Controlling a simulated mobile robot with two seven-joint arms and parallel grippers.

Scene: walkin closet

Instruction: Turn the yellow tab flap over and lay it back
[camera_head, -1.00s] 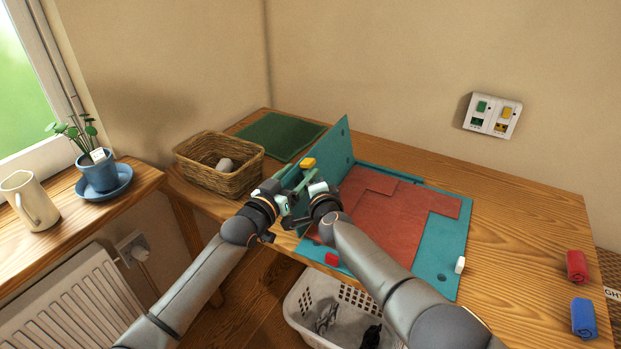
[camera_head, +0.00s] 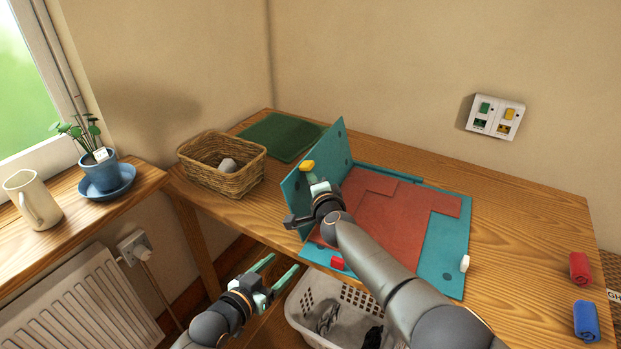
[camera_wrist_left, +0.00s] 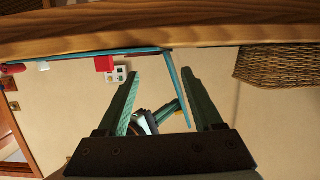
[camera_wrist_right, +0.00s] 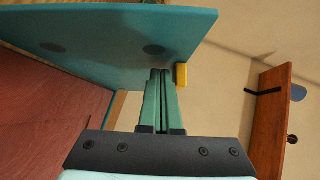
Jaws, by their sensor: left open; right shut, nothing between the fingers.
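The teal flap (camera_head: 325,150) with the yellow tab (camera_head: 307,166) stands steeply raised at the left side of the teal folding board (camera_head: 445,245). A red garment (camera_head: 395,230) lies folded on the board. My right gripper (camera_head: 311,175) is shut and empty at the raised flap, its fingertips beside the yellow tab. In the right wrist view the shut fingers (camera_wrist_right: 160,76) are against or just in front of the flap (camera_wrist_right: 115,45), with the yellow tab (camera_wrist_right: 181,76) just right of them. My left gripper (camera_head: 283,267) is open and empty, in front of the table edge and below the flap.
A red tab (camera_head: 337,263) and a white tab (camera_head: 464,263) sit on the board's edges. A wicker basket (camera_head: 225,180) and a green mat (camera_head: 280,136) are left of the flap. A white laundry basket (camera_head: 345,295) stands below. Table at right is mostly clear.

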